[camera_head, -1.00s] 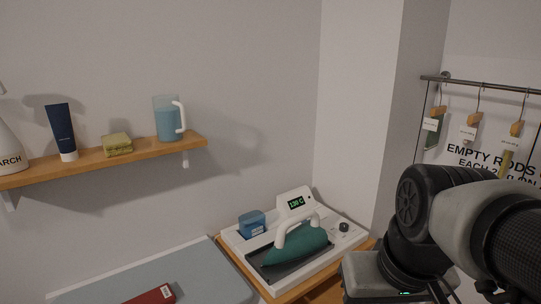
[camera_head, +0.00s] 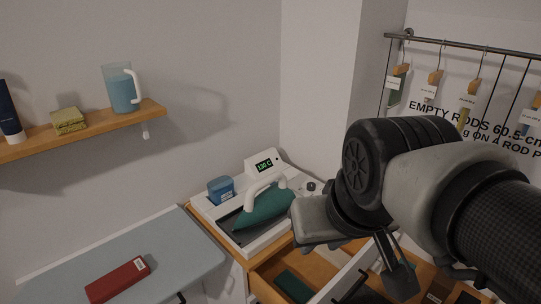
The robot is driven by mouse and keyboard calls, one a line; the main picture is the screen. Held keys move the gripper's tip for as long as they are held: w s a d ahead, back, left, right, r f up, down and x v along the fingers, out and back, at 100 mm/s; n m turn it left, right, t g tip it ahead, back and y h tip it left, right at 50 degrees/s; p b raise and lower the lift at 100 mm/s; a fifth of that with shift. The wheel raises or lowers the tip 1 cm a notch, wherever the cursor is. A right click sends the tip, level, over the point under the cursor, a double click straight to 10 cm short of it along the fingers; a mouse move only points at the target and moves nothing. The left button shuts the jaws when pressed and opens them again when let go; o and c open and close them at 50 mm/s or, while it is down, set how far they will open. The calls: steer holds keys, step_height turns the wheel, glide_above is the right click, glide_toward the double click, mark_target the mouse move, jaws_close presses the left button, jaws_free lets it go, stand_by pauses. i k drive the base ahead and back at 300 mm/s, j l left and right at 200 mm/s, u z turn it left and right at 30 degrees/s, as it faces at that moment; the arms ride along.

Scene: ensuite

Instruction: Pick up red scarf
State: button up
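A red, flat, block-like bundle with a small white label, which looks like the folded red scarf (camera_head: 118,280), lies on the pale blue-grey board at the lower left. My gripper (camera_head: 394,268) hangs at the lower right, over the open drawer and well to the right of the red bundle. Its dark fingers are seen partly from the side, and the gap between them is not clear. Nothing red is at the gripper.
The pale board (camera_head: 185,245) is mostly bare. A green iron (camera_head: 262,208) stands on a white station beside it. An open wooden drawer (camera_head: 268,285) holds a dark green item (camera_head: 294,287). A shelf (camera_head: 90,133) carries a blue jug (camera_head: 122,90). Hangers hang from a rail (camera_head: 470,45).

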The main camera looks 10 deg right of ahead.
mark_target(100, 292)
steer(key=u, duration=1.5)
steer(key=i+j, duration=0.65)
steer(key=j, duration=0.15)
steer(key=l+u, duration=0.15)
steer(key=l, duration=0.15)
steer(key=k, duration=0.05)
